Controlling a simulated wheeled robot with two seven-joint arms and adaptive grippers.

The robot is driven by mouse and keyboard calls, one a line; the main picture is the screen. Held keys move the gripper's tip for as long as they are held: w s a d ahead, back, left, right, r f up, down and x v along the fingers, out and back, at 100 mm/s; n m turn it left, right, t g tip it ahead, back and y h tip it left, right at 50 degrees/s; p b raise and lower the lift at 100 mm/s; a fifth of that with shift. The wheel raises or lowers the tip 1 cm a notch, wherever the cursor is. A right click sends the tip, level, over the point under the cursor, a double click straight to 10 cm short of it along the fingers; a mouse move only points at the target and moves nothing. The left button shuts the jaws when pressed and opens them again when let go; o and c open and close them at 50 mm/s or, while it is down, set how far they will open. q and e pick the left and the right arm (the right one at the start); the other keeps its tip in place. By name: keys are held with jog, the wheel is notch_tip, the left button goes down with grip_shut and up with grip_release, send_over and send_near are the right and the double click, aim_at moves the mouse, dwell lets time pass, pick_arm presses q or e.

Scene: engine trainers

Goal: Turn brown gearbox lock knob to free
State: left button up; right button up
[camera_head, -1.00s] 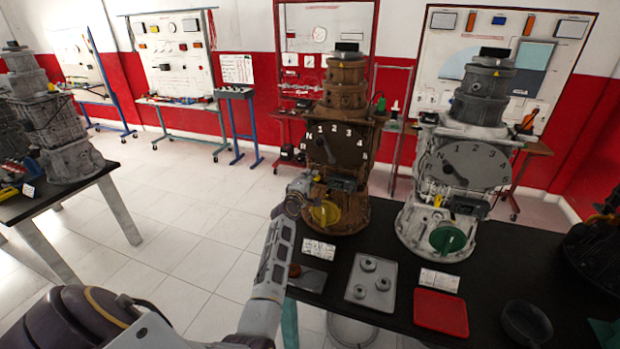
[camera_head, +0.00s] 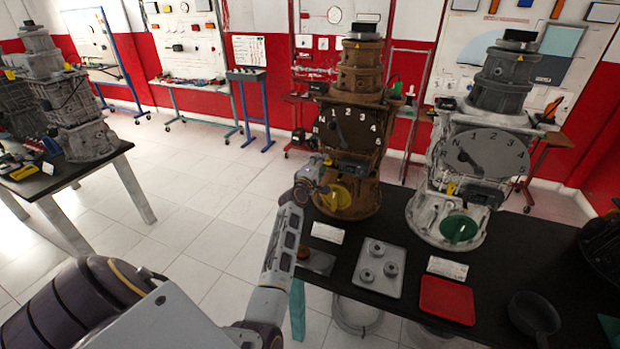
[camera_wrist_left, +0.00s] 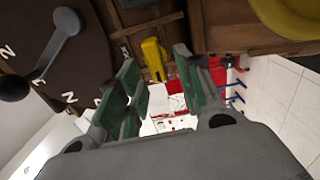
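The brown gearbox (camera_head: 362,82) stands upright on the black table, with a numbered dial (camera_head: 350,128) and a yellow disc (camera_head: 346,198) low on its front. My left gripper (camera_head: 314,172) is at the left of its front, between dial and disc. In the left wrist view, a small yellow knob (camera_wrist_left: 155,60) stands between the dial and the yellow disc (camera_wrist_left: 288,18). It lies between the green-padded fingers of my left gripper (camera_wrist_left: 157,62), which are apart with gaps on both sides. In the head view my gripper largely hides this knob. My right gripper is out of view.
A grey gearbox (camera_head: 477,150) with a green disc stands close by on the right. A grey tray (camera_head: 378,268) with ring parts, a red tray (camera_head: 447,299) and a dark bowl (camera_head: 534,314) lie in front on the table. Open tiled floor is at left.

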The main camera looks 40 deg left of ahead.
pick_arm(q)
jog(key=v, duration=1)
dwell(0.7)
jog(key=shift+d, duration=0.15)
